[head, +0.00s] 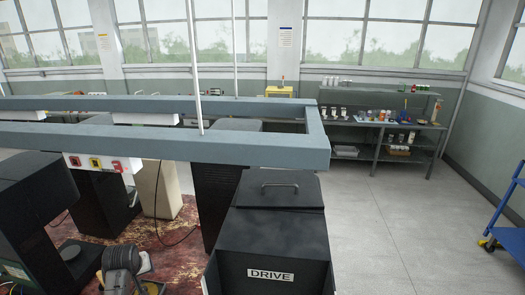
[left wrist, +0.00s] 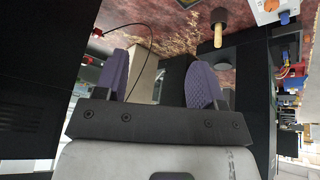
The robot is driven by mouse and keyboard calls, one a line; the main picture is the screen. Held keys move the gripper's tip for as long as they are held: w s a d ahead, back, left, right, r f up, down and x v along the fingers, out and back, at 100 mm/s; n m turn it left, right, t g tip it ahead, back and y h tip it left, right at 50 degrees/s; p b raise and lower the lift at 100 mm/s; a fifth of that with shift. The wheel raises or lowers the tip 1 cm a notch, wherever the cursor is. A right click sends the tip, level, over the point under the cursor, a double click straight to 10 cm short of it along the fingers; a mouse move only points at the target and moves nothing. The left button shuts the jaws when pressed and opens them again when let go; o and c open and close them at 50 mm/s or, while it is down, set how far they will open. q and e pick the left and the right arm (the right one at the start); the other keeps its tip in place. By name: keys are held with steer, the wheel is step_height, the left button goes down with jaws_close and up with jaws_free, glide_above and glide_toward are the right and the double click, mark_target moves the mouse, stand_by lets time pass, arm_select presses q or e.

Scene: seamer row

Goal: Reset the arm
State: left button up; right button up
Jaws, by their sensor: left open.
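My left gripper (left wrist: 155,78) shows in the left wrist view with its two purple ribbed finger pads wide apart. Nothing is between the pads. Behind them are dark machine sides and a stained red floor (left wrist: 165,25). In the head view a grey rounded part of my left arm shows at the bottom left, close to the dark machines; its fingers cannot be made out there. My right gripper is in neither view.
A black DRIVE cabinet (head: 272,245) stands at the front centre. A grey-blue overhead beam (head: 200,146) crosses above the machines, with a red-button panel (head: 95,163) below it. A shelf bench (head: 385,123) and blue cart (head: 508,215) stand right. Floor between is clear.

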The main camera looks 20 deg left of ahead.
arm_select(q)
steer(key=s+d+r+m+t+y+p, duration=0.15)
steer(key=d+r+m+t, duration=0.35)
steer(key=d+r, duration=0.6)
steer(key=s+d+m+h+p, duration=0.1)
steer(key=s+d+m+p, duration=0.1)
steer(key=s+d, duration=0.45)
steer(key=s+d+m+h+p, duration=0.2)
steer(key=s+d+m, duration=0.15)
steer(key=d, duration=0.55)
steer(key=s+d+f+g+h+p, duration=0.1)
steer(key=s+d+f+g+p, duration=0.1)
steer(key=s, duration=0.8)
steer(key=s+d+f+g+p, duration=0.3)
steer(key=s+d+f, duration=0.2)
steer(key=s, duration=0.6)
steer(key=shift+f+m+g+h, duration=0.3)
steer(key=shift+f+m+h, duration=0.05)
